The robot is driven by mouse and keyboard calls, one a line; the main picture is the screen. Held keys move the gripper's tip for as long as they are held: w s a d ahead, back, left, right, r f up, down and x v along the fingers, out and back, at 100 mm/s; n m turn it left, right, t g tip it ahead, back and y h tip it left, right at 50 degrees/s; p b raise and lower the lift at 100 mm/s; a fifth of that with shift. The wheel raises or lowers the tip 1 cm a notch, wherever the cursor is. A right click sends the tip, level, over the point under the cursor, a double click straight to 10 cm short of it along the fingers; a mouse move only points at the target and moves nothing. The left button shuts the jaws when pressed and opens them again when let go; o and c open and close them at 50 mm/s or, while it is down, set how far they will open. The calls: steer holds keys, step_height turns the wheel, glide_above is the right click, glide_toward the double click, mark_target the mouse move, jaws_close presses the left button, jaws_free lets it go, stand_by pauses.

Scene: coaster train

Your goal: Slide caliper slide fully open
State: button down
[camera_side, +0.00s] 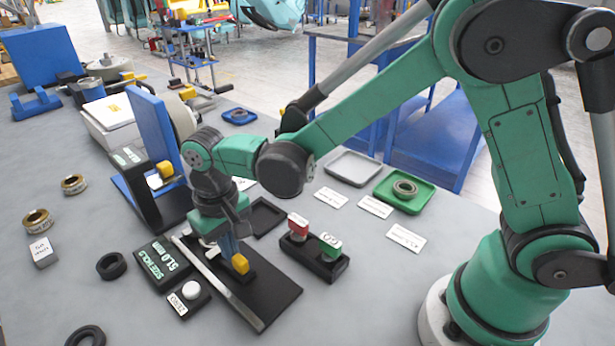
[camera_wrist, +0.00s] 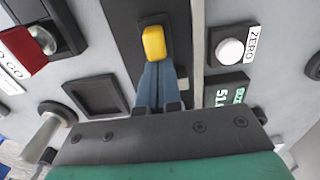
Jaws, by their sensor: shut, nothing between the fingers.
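The caliper has a black base plate (camera_side: 270,300) with a long silver rail (camera_side: 222,288); the rail also shows in the wrist view (camera_wrist: 196,40). The slide has a yellow knob (camera_side: 240,264), close to my gripper (camera_side: 231,250). In the wrist view, my shut blue fingers (camera_wrist: 157,68) end right at the lower edge of the yellow knob (camera_wrist: 153,43), with nothing between them. I cannot tell whether they touch it. The slide body is partly hidden by my gripper. A black display (camera_side: 163,262) beside the rail reads about 51.0 mm.
A white ZERO button (camera_side: 191,289) sits beside the rail. A box with red and green blocks (camera_side: 314,258) stands right of the base plate. A black tray (camera_side: 268,215) lies behind it. A blue-backed stand (camera_side: 152,138) rises behind my gripper. Black rings (camera_side: 111,266) lie left.

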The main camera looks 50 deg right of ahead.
steer(key=shift+s, duration=0.7)
steer(key=shift+w+r, duration=0.2)
steer(key=shift+r, duration=0.8)
steer(key=shift+w+r, duration=0.15)
steer(key=shift+r, duration=0.85)
steer(key=shift+d+r, duration=0.15)
steer(key=shift+d, duration=0.05)
steer(key=s+d+r+t, duration=0.2)
steer(key=s+d+t, duration=0.1)
steer(key=d, duration=0.3)
steer(key=s+d+r+t, duration=0.3)
steer(key=d+t, duration=0.1)
steer(key=d, duration=0.3)
steer(key=shift+s+d+r, duration=0.2)
steer(key=shift+d+r, duration=0.1)
steer(key=shift+r, duration=0.05)
